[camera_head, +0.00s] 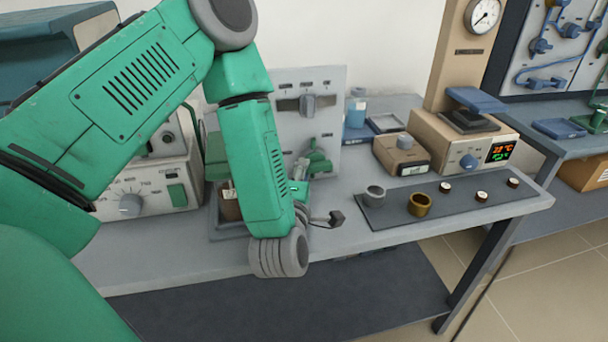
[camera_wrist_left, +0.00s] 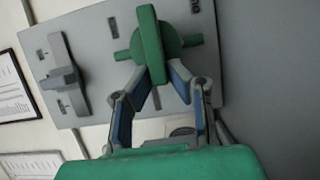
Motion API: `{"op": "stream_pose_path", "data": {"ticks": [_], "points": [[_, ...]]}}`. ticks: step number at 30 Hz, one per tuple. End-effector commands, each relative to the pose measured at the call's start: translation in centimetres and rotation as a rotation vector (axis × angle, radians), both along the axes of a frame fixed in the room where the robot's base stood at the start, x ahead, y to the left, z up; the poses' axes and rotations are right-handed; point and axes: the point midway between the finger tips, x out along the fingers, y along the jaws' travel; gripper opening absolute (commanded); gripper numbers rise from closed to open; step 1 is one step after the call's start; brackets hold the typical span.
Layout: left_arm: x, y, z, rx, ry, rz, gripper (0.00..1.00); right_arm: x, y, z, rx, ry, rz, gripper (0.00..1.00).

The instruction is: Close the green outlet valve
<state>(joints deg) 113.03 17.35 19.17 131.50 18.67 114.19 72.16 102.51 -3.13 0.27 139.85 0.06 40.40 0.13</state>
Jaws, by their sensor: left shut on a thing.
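The green outlet valve (camera_head: 317,163) is on a light grey upright panel (camera_head: 330,90), partly hidden behind my left arm in the head view. In the left wrist view, the green valve (camera_wrist_left: 150,42) shows a long handle bar across a round green hub with stubs to both sides. My left gripper (camera_wrist_left: 158,76) has its two fingers on either side of the handle's lower end and is shut on it. In the head view, my left gripper (camera_head: 302,190) is mostly hidden by its arm. My right gripper is not in view.
A grey valve (camera_head: 308,104) sits higher on the panel. A white box with a knob (camera_head: 130,205) stands left. A crucible mat (camera_head: 445,213) with a grey cup (camera_head: 374,195) and brass cup (camera_head: 419,204) lies right, before a box with a digital display (camera_head: 500,151).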

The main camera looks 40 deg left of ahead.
Motion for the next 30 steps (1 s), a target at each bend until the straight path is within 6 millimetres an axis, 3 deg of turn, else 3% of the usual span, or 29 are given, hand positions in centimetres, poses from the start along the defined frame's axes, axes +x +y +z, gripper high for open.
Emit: {"op": "stream_pose_path", "data": {"ticks": [15, 16, 18, 30], "points": [[0.01, 0.07, -0.22, -0.015, -0.011, 0.002, 0.00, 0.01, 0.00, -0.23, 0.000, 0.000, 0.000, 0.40], [0.01, 0.07, -0.22, -0.015, -0.011, 0.002, 0.17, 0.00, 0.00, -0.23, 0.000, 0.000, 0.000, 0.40], [-0.01, 0.08, -0.21, -0.014, -0.012, 0.002, 0.34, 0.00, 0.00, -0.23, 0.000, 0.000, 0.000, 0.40], [-0.10, 0.00, -0.09, -0.012, -0.013, 0.000, 0.34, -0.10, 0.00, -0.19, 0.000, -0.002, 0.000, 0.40]]}}
